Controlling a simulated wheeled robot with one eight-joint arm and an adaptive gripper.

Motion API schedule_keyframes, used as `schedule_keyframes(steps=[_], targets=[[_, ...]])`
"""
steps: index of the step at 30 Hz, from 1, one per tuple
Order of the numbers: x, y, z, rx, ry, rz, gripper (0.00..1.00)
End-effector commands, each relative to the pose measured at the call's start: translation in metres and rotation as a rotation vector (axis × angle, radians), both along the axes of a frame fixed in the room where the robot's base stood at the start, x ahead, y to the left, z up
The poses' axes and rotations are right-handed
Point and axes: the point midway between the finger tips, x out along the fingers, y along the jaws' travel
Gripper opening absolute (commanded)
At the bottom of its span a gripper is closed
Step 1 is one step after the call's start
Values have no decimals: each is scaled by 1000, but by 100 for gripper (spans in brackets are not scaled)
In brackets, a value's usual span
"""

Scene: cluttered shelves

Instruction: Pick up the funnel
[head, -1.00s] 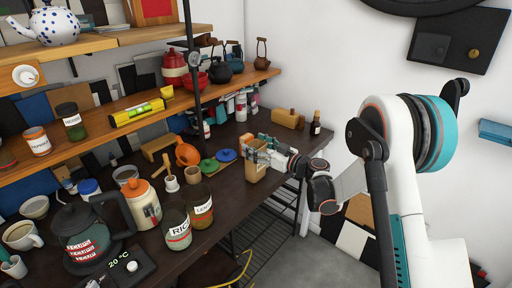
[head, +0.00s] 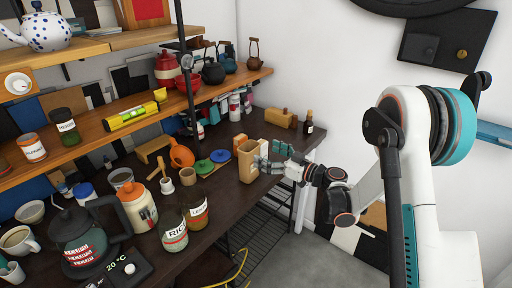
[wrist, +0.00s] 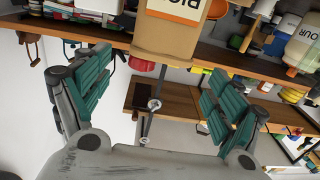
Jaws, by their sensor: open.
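An orange, rounded piece that looks like the funnel (head: 181,156) rests on the dark counter in the head view, left of the green and blue lids. An orange patch beside the box in the wrist view may be the same piece; I cannot tell. My gripper (head: 268,157) is at the right side of an open tan box (head: 248,165), apart from the funnel. In the wrist view my gripper (wrist: 152,88) has its teal fingers spread wide with nothing held between them. The labelled tan box (wrist: 165,38) shows beyond the fingers, upside down.
Glass jars (head: 173,231), an orange-lidded canister (head: 138,206) and a kettle (head: 80,240) crowd the counter's near left. A mortar (head: 167,185) stands in front of the funnel. The wooden shelf (head: 120,120) overhangs the back. A small bottle (head: 308,122) stands at the far right.

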Motion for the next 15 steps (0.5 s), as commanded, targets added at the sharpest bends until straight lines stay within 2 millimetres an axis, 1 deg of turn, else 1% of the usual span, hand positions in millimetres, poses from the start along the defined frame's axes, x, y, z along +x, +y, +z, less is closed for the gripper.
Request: schedule_keyframes(steps=[1,6,10,15], targets=[[-5,-8,2,0,0,-3,86],[-18,-26,0,0,0,-2,86],[-23,-31,0,0,0,0,86],[-24,-32,1,-2,4,1,86]])
